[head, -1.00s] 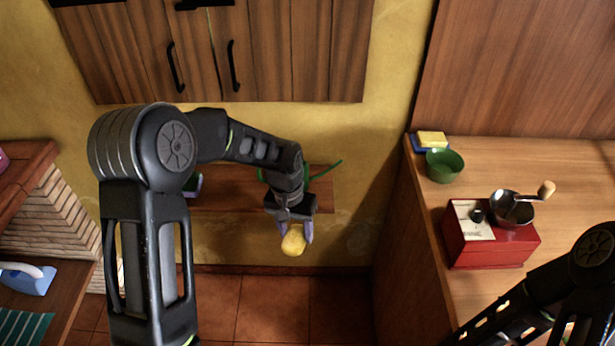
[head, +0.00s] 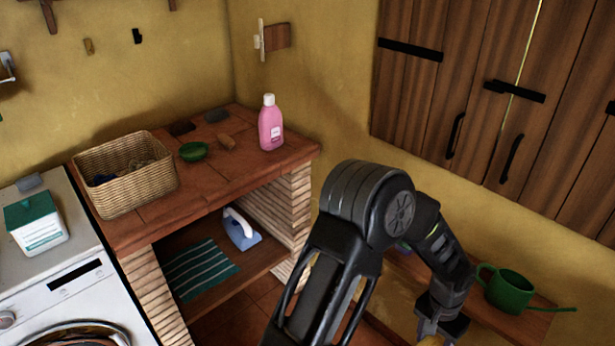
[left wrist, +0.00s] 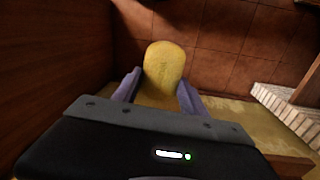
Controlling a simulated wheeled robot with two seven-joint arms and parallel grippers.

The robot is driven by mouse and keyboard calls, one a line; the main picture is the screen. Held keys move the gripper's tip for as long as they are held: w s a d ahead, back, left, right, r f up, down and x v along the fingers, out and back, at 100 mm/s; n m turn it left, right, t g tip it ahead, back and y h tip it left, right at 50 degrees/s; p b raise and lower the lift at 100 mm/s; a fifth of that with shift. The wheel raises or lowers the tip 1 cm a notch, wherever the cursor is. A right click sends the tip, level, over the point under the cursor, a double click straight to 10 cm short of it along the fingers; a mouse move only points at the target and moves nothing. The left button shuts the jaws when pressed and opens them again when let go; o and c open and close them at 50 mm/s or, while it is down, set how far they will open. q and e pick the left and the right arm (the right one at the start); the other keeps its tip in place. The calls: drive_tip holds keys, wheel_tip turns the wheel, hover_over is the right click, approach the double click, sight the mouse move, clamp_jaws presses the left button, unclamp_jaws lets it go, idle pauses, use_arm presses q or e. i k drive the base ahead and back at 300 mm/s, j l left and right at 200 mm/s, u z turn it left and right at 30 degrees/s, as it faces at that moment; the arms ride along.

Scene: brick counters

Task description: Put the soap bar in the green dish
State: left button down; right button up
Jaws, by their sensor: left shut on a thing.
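The yellow, rounded soap bar (left wrist: 164,66) is between the two fingers of my left gripper (left wrist: 158,90) in the left wrist view. The gripper is shut on it and holds it above the tiled floor. In the head view the gripper is at the bottom edge, mostly cut off, with only a bit of yellow showing. The small round green dish (head: 194,151) sits on the brick counter's (head: 200,190) reddish top, far to the left of my left gripper. My right gripper is out of view.
The counter front near the dish is clear. An iron (head: 241,230) lies on the lower shelf. A green watering can (head: 508,290) stands at the right.

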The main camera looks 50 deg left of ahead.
sight(194, 152)
drive_tip(key=u, duration=1.35)
drive_tip(key=i+j, duration=0.2)
drive_tip(key=i, duration=0.15)
drive_tip(key=i+j, duration=0.2)
drive_tip(key=i, duration=0.15)
